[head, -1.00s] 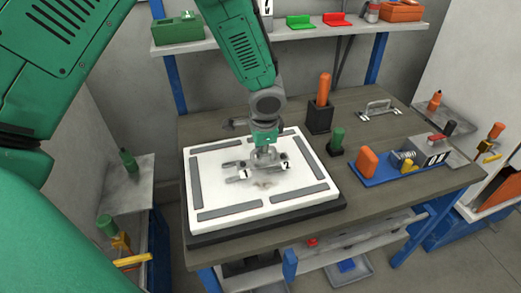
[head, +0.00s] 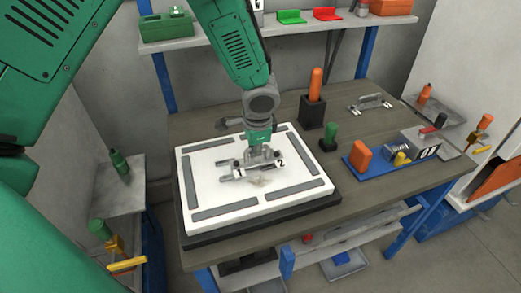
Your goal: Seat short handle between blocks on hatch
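The hatch (head: 205,164) is a white panel with grey strips along its edges, lying on a dark base on the table. Two small blocks on it bear labels 1 (head: 239,174) and 2 (head: 281,163). My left gripper (head: 260,153) points down over the hatch, right by the blocks. Grey metal parts (head: 226,177) show at and beside it; whether one is the short handle is too small to tell. The fingers blend into these parts, so their opening is unclear. A grey handle with end plates (head: 370,103) lies at the back right of the table. My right gripper is not seen.
An orange-gripped tool in a black holder (head: 314,108), a green knob (head: 330,135) and a blue tray (head: 369,176) with an orange part stand right of the hatch. A shelf (head: 285,30) runs behind. Bare table lies at front right (head: 375,208).

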